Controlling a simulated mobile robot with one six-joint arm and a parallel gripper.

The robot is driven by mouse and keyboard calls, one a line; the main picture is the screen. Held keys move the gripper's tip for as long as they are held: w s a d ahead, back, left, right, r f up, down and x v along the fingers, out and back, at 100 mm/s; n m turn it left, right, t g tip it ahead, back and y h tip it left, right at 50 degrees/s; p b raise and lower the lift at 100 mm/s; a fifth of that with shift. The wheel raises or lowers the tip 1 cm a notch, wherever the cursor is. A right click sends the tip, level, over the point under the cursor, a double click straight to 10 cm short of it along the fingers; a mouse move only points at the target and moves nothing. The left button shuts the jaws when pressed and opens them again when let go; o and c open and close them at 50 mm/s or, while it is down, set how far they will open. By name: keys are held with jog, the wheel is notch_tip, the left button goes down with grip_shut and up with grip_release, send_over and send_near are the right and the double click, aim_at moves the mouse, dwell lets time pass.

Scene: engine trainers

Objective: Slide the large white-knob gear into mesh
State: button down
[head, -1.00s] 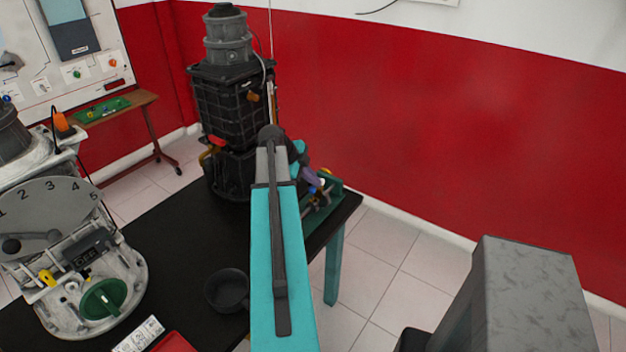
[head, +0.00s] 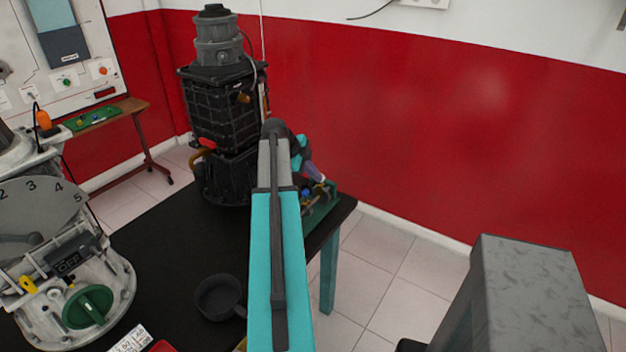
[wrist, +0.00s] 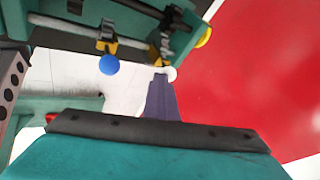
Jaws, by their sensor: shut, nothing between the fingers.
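The white knob (wrist: 170,74) shows in the wrist view just beyond my purple fingertips. A blue knob (wrist: 109,65) hangs to its left. Both are by the teal gear trainer frame (wrist: 195,38), with rods and yellow-and-dark fittings above them. The large gear itself cannot be made out. My gripper (wrist: 161,84) is shut and empty, its tip beside or against the white knob; contact cannot be told. In the head view my gripper (head: 314,174) is at the trainer (head: 322,208) on the table's far right corner, partly hidden behind my arm.
A tall black engine block (head: 222,115) stands left of the trainer. On the black table (head: 165,245) are a dark cup (head: 218,298) and a white machine with a green dial (head: 88,307).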

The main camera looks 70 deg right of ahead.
jog(key=shift+d+r, duration=0.15)
jog(key=p+v, duration=0.2)
jog(key=v, duration=0.8)
dwell(0.4)
